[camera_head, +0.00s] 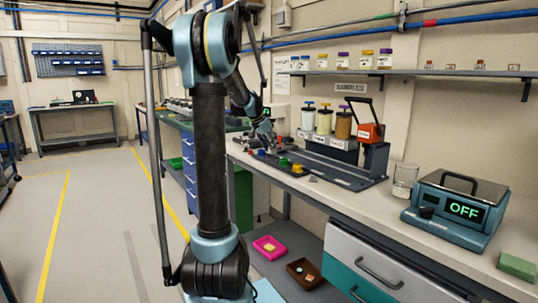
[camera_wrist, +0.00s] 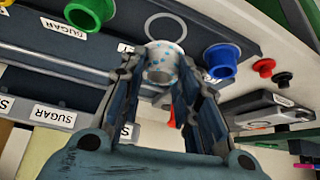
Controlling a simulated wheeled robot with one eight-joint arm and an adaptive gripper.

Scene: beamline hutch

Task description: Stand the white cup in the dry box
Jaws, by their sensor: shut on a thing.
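In the wrist view a white cup with blue dots (camera_wrist: 164,64) sits between the fingertips of my gripper (camera_wrist: 160,78), which is shut on it. Behind it is a dark rack or board with a pale ring mark and several labels, some reading SUGAR. Whether the cup touches that surface I cannot tell. In the head view my gripper (camera_head: 268,140) is over the bench beside the dispenser stand, and the white cup is too small or hidden there to make out. I cannot pick out a dry box with certainty in either view.
A green cup (camera_wrist: 85,12) and a blue cup (camera_wrist: 222,62) flank the white cup. The bench also bears a jar dispenser (camera_head: 330,135), a glass beaker (camera_head: 404,178), a teal device reading OFF (camera_head: 455,203) and a green block (camera_head: 517,266). Pink (camera_head: 259,251) and brown trays lie below.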

